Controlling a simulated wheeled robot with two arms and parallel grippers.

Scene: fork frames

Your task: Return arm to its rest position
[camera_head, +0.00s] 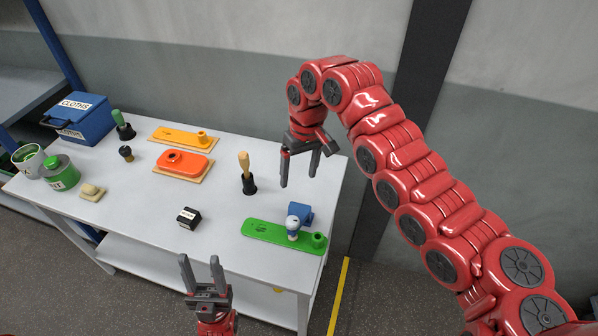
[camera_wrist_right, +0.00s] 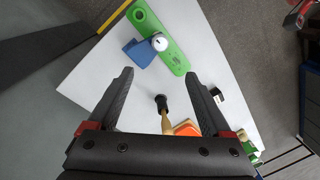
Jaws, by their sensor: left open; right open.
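My right gripper (camera_head: 301,166) hangs over the far right part of the white table (camera_head: 190,252), its red arm arching in from the right. Its fingers are open and empty. In the right wrist view the fingers (camera_wrist_right: 165,90) are spread apart, with a black-based wooden-handled tool (camera_wrist_right: 162,104) below and between them. That tool (camera_head: 246,172) stands upright to the left of the gripper in the head view. My left gripper (camera_head: 200,262) is low in the head view at the table's front edge. Its two fingers point up, open and empty.
A green board (camera_head: 270,234) with a white-and-blue knob (camera_head: 293,228) and a blue block (camera_head: 301,211) lies at the right. An orange block (camera_head: 184,163), yellow board (camera_head: 180,136), black box (camera_head: 188,218), blue cloths bin (camera_head: 84,122) and green-lidded tub (camera_head: 60,174) stand further left.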

